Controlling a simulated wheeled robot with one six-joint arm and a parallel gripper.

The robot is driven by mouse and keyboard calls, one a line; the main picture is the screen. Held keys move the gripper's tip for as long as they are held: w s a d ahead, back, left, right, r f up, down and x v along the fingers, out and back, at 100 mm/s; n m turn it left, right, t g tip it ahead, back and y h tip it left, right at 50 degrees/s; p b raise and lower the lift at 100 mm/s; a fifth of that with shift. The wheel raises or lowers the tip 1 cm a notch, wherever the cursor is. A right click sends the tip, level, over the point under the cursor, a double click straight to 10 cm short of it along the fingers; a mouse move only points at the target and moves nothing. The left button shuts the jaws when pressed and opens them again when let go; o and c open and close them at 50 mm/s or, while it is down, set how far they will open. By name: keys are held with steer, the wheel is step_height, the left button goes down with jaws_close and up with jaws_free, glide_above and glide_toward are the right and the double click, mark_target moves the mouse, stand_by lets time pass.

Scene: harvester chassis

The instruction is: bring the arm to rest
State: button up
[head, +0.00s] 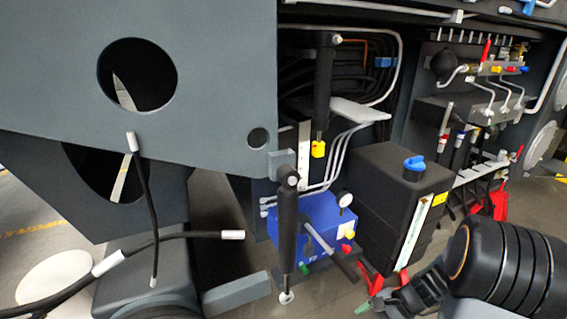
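My arm (500,262), dark with ribbed rings, enters from the right edge at the lower right. My gripper (372,298) is at its end, low in the picture, pointing left. It is small and dark against red and green bits, so I cannot tell whether its fingers are open or shut. I see no object clearly held in it. It appears just below the black tank (395,205) and to the right of the blue box; how far it is from them in depth is unclear.
A blue box (318,232) with a gauge and a dark upright cylinder (287,235) stand left of the gripper. A grey panel (190,80) with round holes fills the upper left. Loose black hoses (180,237) with white ends hang at left. Valves and hoses line the back right.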

steer(key=s+a+r+n+t+h+p, duration=0.1)
steer(key=r+n+p, duration=0.3)
steer(key=r, duration=0.6)
steer(key=s+a+r+n+t+h+p, duration=0.1)
steer(key=a+r+n+t+h+p, duration=0.1)
steer(key=r, duration=0.8)
steer(key=s+a+r+n+t+h+p, duration=0.1)
steer(key=a+r+n+h+p, duration=0.2)
steer(key=r, duration=0.7)
steer(key=n+h+p, duration=0.2)
steer(key=n+p, duration=0.1)
steer(key=shift+s+r+n, duration=0.2)
steer(key=shift+r+n, duration=0.05)
steer(key=shift+n, duration=0.15)
